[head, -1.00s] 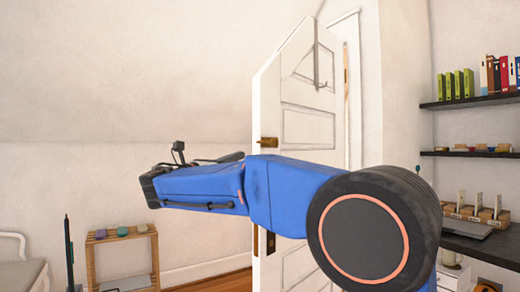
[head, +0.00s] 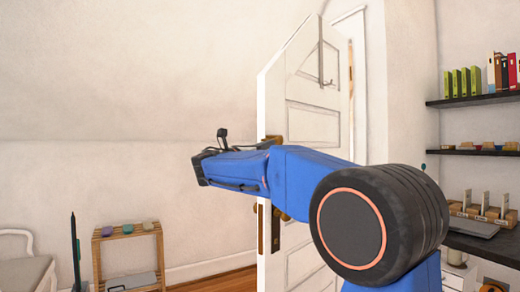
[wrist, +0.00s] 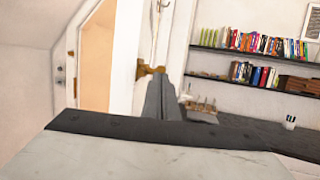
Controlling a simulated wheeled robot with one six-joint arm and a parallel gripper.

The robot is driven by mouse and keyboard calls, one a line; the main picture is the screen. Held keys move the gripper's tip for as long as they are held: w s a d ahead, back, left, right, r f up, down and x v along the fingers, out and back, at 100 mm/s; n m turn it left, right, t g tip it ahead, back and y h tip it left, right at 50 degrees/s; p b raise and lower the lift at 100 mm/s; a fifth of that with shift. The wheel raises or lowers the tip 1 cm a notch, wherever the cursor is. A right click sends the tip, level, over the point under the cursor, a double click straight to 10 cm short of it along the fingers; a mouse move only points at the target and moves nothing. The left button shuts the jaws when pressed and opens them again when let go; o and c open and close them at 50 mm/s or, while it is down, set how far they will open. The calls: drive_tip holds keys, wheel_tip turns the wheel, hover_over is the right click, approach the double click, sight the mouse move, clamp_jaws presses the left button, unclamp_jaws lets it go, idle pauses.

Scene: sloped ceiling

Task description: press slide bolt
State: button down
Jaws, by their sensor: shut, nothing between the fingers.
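A white panelled door (head: 313,125) stands open at the centre of the head view. A brass fitting (head: 273,140) sits near its edge, just above my arm. A second brass piece (head: 261,225) and a dark bronze plate (head: 276,230) show lower, below my arm. I cannot tell for sure which is the slide bolt. In the wrist view a brass fitting (wrist: 150,70) shows right behind the tip of my gripper (wrist: 162,82). The gripper's grey fingers are together and empty. Whether they touch the brass is not clear. In the head view the fingers are not clearly visible.
Dark wall shelves (head: 478,101) with books and a desk (head: 480,240) stand at right. A small wooden rack (head: 128,255) and a pale seat (head: 25,270) stand at lower left. The sloped ceiling (head: 130,70) fills the upper left. Floor left of the door looks clear.

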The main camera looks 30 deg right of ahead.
drive_tip(key=shift+w+d+r, duration=0.1)
drive_tip(key=shift+w+d, duration=0.05)
drive_tip(key=shift+d, duration=0.25)
drive_tip(key=shift+w+d, duration=0.3)
drive_tip(key=shift+d, duration=0.5)
drive_tip(key=shift+w+d, duration=0.25)
drive_tip(key=shift+d, duration=0.55)
